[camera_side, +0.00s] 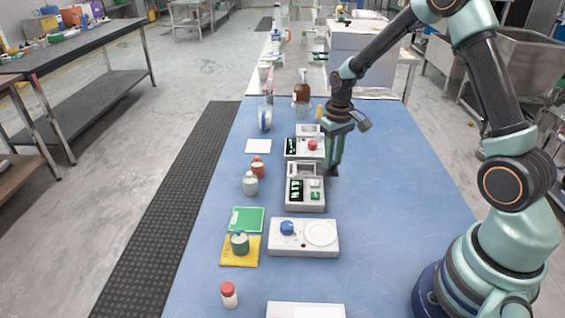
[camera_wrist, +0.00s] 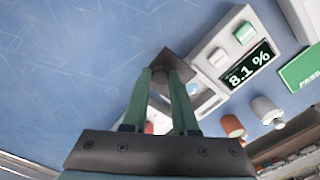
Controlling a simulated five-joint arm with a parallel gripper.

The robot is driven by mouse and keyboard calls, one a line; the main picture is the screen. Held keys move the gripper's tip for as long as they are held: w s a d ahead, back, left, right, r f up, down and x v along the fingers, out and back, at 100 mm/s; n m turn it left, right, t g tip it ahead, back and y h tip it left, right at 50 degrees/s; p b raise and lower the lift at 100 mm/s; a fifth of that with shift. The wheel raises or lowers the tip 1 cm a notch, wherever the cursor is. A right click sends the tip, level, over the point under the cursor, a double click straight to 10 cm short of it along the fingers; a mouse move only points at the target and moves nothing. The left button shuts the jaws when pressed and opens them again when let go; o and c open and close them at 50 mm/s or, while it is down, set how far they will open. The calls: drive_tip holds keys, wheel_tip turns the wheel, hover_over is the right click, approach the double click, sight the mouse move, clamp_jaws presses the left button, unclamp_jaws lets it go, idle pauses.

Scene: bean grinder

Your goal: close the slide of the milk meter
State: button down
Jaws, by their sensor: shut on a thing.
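A light grey meter (camera_side: 305,193) with a dark display and a green button stands in mid-table in the side view. In the wrist view its display (camera_wrist: 249,65) reads 8.1 %. A pale open frame (camera_wrist: 206,100) is at its end, partly hidden by my fingers. My gripper (camera_wrist: 174,72) is shut on a dark, flat slide plate (camera_wrist: 179,57), which sticks out beside the meter. In the side view my gripper (camera_side: 333,173) points down at the meter's right far corner. I cannot tell how far the slide is out.
A similar meter with a red button (camera_side: 312,145) stands just behind. A white unit with a blue knob (camera_side: 303,237) is in front. The blue table right of the meter is clear.

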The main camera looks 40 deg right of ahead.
drive_tip(key=shift+r, duration=0.1)
idle(0.4)
drive_tip(key=w+a, duration=0.4)
drive_tip(key=shift+w+a, duration=0.3)
drive_tip(key=shift+w, duration=0.05)
drive_tip(key=c, duration=0.7)
unclamp_jaws()
drive_tip(key=shift+s, duration=0.1)
wheel_tip(320, 180, up, 12)
drive_tip(key=shift+r, duration=0.1)
